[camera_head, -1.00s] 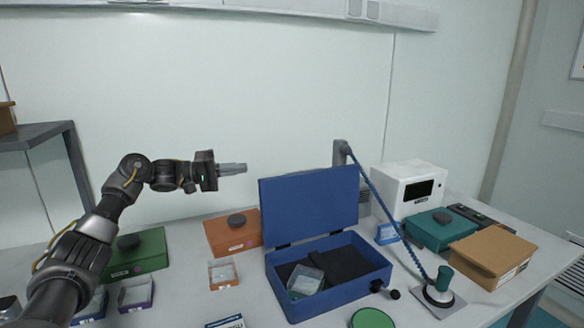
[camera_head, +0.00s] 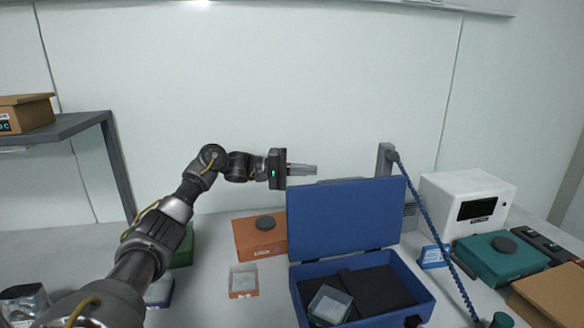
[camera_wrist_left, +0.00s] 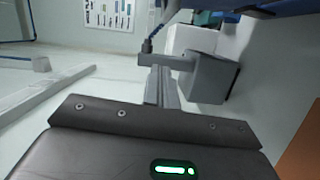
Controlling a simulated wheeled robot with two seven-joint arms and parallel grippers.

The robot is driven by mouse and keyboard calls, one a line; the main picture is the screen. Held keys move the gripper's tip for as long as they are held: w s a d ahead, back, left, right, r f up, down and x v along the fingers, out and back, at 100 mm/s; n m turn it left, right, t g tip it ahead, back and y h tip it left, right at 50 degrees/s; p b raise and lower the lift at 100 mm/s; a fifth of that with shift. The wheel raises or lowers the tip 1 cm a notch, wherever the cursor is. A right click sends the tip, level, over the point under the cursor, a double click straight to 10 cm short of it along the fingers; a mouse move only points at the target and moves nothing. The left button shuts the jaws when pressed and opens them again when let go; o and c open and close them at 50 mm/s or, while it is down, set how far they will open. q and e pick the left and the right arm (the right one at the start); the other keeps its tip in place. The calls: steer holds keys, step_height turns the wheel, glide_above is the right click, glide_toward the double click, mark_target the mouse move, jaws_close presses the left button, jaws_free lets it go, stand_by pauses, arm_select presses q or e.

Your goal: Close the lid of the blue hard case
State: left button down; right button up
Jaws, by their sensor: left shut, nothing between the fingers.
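The blue hard case (camera_head: 365,320) stands on the table with its lid (camera_head: 345,220) open and upright, leaning slightly back. Inside it are dark foam and a clear small box (camera_head: 329,305). My left gripper (camera_head: 315,170) is shut and empty, pointing right. In the head view its fingers are just above the top left part of the lid's edge, with a small gap in the picture; how far behind the lid they are I cannot tell. The left wrist view shows a strip of blue (camera_wrist_left: 285,7) at its top right, apparently the lid. My right gripper is not in view.
An orange box (camera_head: 260,237) and a small orange-rimmed tray (camera_head: 243,281) stand left of the case. A white device (camera_head: 467,200) and a teal case (camera_head: 500,257) stand at right.

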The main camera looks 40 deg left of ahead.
arm_select(q)
steer(key=shift+s+d+f+p, duration=0.1)
steer(key=shift+s+d+p, duration=0.15)
steer(key=shift+d, duration=0.7)
steer(key=shift+s+d+r+p, duration=0.1)
steer(key=shift+d+p, duration=0.1)
steer(key=shift+d, duration=0.75)
steer(key=shift+s+d+f+p, duration=0.1)
steer(key=shift+s+d+p, duration=0.15)
steer(key=shift+d, duration=0.7)
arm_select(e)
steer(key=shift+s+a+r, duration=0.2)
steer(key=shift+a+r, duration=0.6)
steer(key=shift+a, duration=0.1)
